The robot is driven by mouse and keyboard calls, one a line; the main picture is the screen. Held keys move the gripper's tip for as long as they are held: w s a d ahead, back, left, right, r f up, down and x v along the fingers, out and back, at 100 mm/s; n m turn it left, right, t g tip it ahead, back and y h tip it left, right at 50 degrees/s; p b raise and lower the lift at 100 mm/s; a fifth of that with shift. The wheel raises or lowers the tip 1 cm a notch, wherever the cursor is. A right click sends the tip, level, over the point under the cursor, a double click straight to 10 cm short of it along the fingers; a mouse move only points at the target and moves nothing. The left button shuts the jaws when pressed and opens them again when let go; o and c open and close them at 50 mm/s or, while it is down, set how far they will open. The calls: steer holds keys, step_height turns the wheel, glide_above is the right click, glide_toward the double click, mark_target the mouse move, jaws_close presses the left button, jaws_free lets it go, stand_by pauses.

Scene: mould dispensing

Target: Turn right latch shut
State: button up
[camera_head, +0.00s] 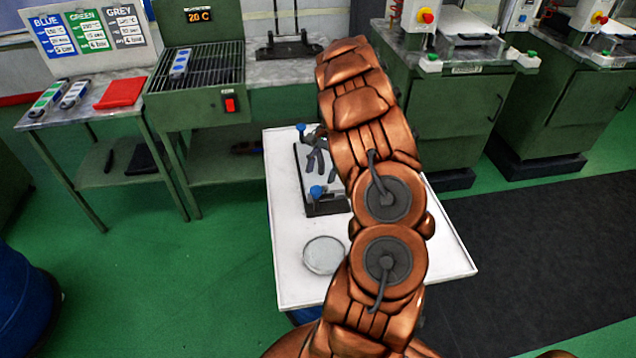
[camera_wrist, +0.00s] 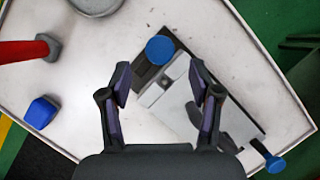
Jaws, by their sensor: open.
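The mould (camera_head: 328,207) lies on a white table, partly hidden behind my arm in the head view. It has a dark base and a light metal face (camera_wrist: 177,95) in the wrist view. One blue latch knob (camera_wrist: 160,49) sits just beyond my fingertips, roughly centred between them. It looks apart from both fingers. The other blue knob (camera_wrist: 275,164) is at the lower right of the wrist view. In the head view the two knobs are at the far corner (camera_head: 301,127) and near edge (camera_head: 316,192). I cannot tell which is the right latch. My gripper (camera_wrist: 159,75) is open and empty over the mould.
The white table (camera_head: 290,288) also holds a round grey dish (camera_head: 324,255). In the wrist view a red-handled thing (camera_wrist: 28,50) and a blue block-like thing (camera_wrist: 40,112) lie to the left. Green machines (camera_head: 445,115) and a grill bench (camera_head: 200,100) stand behind.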

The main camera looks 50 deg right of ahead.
mark_target(317, 189)
steer(key=shift+p+x, duration=0.6)
steer(key=shift+x, duration=1.8)
steer(key=c, duration=1.1)
